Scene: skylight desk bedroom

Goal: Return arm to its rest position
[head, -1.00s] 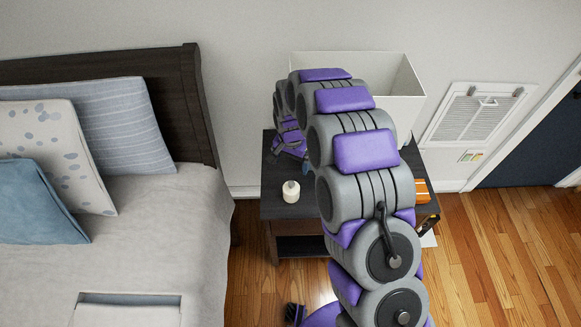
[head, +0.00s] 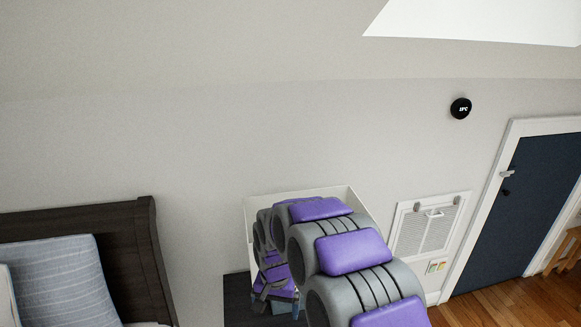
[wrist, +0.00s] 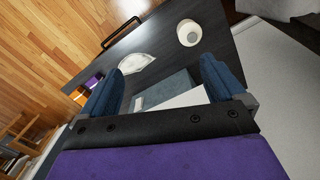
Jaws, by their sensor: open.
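My purple and grey arm (head: 355,253) reaches forward from the lower right of the head view and bends down over the dark nightstand (head: 237,300). My gripper (head: 282,302) is low at the arm's far end, partly hidden by the arm. In the wrist view my gripper (wrist: 163,78) has its two blue fingers wide apart, with no object held between them. The dark nightstand top (wrist: 225,55) lies beyond the fingers. A white round jar (wrist: 188,34) and a white dish-like object (wrist: 136,64) are on it.
A white open box (head: 325,192) stands behind the arm against the wall. The bed's dark headboard (head: 150,250) and striped pillow (head: 68,275) are at left. A wall vent (head: 428,225) and dark blue door (head: 535,200) are at right. Wood floor (head: 510,303) shows there.

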